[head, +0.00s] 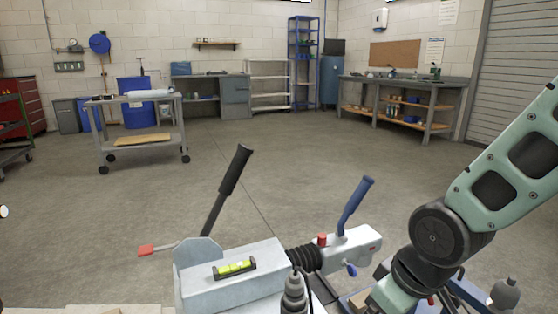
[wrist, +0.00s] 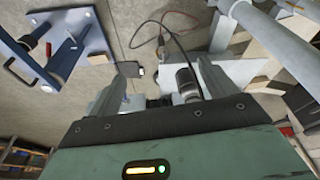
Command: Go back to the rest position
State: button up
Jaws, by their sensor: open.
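My gripper (wrist: 162,76) shows in the wrist view with its two grey fingers spread apart. A dark and silver cylindrical part (wrist: 188,84) lies beyond or between the fingers, closer to the right one; I cannot tell whether they touch. A black cable runs near it. In the head view my arm comes in from the right and bends down at the lower right; the fingers are not seen there. The grey trailer coupling (head: 235,283) stands at the bottom middle, with a black-gripped lever (head: 235,170), a green spirit level (head: 235,268) and a blue handle (head: 355,203).
A dark ribbed plug-like part (head: 294,291) stands in front of the coupling. In the wrist view a blue bracket (wrist: 80,42) lies at upper left and a grey tube (wrist: 262,25) at upper right. A grey cart (head: 138,138) and workbench (head: 405,100) stand farther back, beyond open floor.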

jog(key=s+a+r+n+g+h, duration=0.1)
jog(key=s+a+r, duration=0.15)
jog(key=s, duration=0.35)
jog(key=s+a+r+g, duration=0.1)
jog(key=s+r, duration=0.2)
jog(key=s, duration=0.4)
notch_tip(320, 180, up, 31)
jog(key=p, duration=3.1)
jog(key=shift+w+d+p, duration=0.25)
jog(key=shift+w+p, duration=0.05)
jog(key=shift+w, duration=0.05)
